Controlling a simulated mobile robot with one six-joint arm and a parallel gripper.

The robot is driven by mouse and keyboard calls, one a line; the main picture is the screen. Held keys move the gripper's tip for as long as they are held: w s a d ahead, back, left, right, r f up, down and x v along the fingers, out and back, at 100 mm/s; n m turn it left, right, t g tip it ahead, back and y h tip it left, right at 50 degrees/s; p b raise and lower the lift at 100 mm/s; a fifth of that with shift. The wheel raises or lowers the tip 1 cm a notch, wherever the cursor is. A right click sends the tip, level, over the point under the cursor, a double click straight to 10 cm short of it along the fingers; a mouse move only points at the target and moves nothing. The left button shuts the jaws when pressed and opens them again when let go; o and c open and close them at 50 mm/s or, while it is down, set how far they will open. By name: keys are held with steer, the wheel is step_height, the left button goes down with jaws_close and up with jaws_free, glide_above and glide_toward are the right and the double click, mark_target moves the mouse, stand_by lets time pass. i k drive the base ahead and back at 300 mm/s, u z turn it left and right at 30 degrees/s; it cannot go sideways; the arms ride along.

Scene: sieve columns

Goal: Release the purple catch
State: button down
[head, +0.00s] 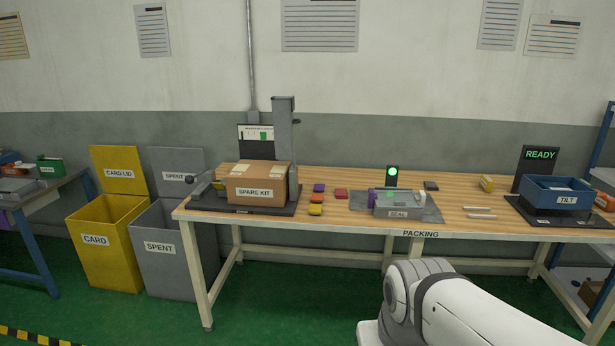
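A small purple piece (371,198) stands at the left end of the grey box labelled SEAL (398,213), on a grey mat on the packing table. It looks like a catch, but it is too small to tell whether it is engaged. A separate purple block (319,187) lies on the table to the left, among red and yellow blocks. My white arm shows at the bottom right, in front of the table. My gripper is out of view.
The packing table (470,189) also bears a SPARE KIT carton (258,190) on a dark base, a lit green lamp (392,171), metal rods, and a blue TILT tray (557,189). Yellow CARD (95,240) and grey SPENT (160,246) bins stand at the left. Green floor is open in front.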

mark_target(372, 195)
steer(key=z, duration=0.25)
steer(key=i, duration=1.6)
steer(key=z, duration=0.45)
steer(key=i, duration=1.05)
steer(key=z, duration=0.25)
